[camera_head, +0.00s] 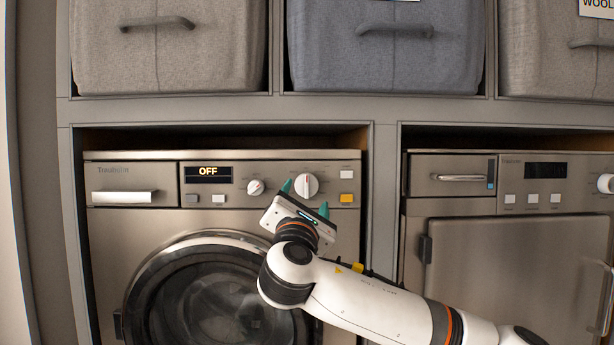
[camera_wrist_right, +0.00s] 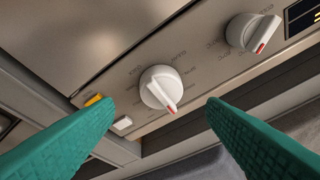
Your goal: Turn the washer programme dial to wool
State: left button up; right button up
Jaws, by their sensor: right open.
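The washer (camera_head: 130,225) stands in the lower left bay, and its display (camera_head: 208,172) reads OFF. Its panel has a larger white dial (camera_head: 306,185) and a smaller white dial (camera_head: 255,187). My right gripper (camera_head: 305,197) is open in front of the larger dial, with its green fingers pointing at the panel. In the right wrist view the larger dial (camera_wrist_right: 161,88) lies between the two fingertips, apart from both. Its red pointer mark faces the lower right there; the print around it is too small to read. The smaller dial (camera_wrist_right: 252,32) is at the upper right. My left gripper is not in view.
A white button (camera_head: 346,174) and a yellow button (camera_head: 346,199) sit right of the larger dial. A round door (camera_head: 205,295) is below. A second machine (camera_head: 510,260) stands in the right bay. Fabric bins, including a blue-grey one (camera_head: 385,60), fill the shelf above.

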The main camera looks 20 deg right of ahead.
aim_at(307, 189)
jog(key=p+x, duration=0.1)
jog(key=x, duration=0.2)
jog(key=shift+w+d+r+p, duration=0.1)
jog(key=shift+w+r+p, duration=0.15)
jog(key=shift+w+p, duration=0.15)
jog(key=shift+w+d, duration=0.15)
jog(key=shift+w, duration=0.15)
jog(key=shift+c, duration=0.2)
jog(key=shift+f, duration=0.1)
jog(key=c, duration=0.9)
